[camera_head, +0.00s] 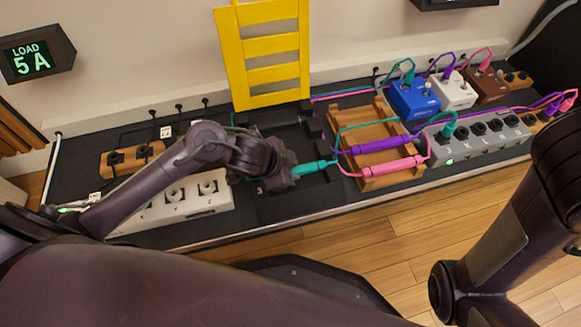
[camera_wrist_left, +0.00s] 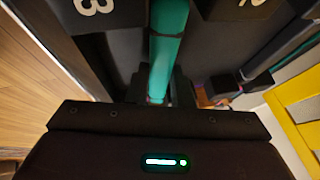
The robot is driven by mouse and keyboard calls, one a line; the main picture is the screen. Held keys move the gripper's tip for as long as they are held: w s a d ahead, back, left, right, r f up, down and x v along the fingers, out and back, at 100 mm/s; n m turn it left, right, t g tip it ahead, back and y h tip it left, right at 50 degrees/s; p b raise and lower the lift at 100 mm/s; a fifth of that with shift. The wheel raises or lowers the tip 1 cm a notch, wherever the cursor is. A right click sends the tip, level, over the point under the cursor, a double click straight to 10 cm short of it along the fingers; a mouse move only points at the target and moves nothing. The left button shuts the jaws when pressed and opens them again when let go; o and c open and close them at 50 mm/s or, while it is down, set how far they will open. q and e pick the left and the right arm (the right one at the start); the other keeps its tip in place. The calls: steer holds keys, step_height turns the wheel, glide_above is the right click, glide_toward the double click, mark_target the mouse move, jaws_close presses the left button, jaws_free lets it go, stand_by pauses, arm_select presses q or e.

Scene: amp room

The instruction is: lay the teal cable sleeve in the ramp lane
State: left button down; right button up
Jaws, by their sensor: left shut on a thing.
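The teal cable sleeve (camera_head: 312,168) is held in my left gripper (camera_head: 291,172), above or within the black cable ramp (camera_head: 290,206); the exact height is hard to tell. In the left wrist view the sleeve (camera_wrist_left: 168,45) runs away from my left gripper (camera_wrist_left: 156,92) between black blocks marked 3 (camera_wrist_left: 92,8) and 2 (camera_wrist_left: 243,4). I cannot tell whether it touches the lane floor. The ramp's yellow slatted lid (camera_head: 268,72) stands raised behind it. Part of the ramp is hidden by my left arm. My right arm shows at the right, without its gripper.
A wooden rack (camera_head: 366,128) to the right holds a purple sleeve (camera_head: 380,144) and a pink sleeve (camera_head: 385,167). Blue, white and brown pedals (camera_head: 415,98) stand behind a grey power strip (camera_head: 485,136). A white strip (camera_head: 184,196) lies at left. Thin cables cross the rack.

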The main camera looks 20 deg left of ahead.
arm_select(q)
steer(key=c, duration=1.2)
jaws_free()
steer(key=p+v, duration=0.5)
steer(key=v, duration=0.1)
steer(key=shift+s+r, duration=0.1)
steer(key=shift+r, duration=0.3)
steer(key=shift+s+a+r+p, duration=0.25)
steer(key=shift+r+p, duration=0.1)
steer(key=shift+p, duration=0.15)
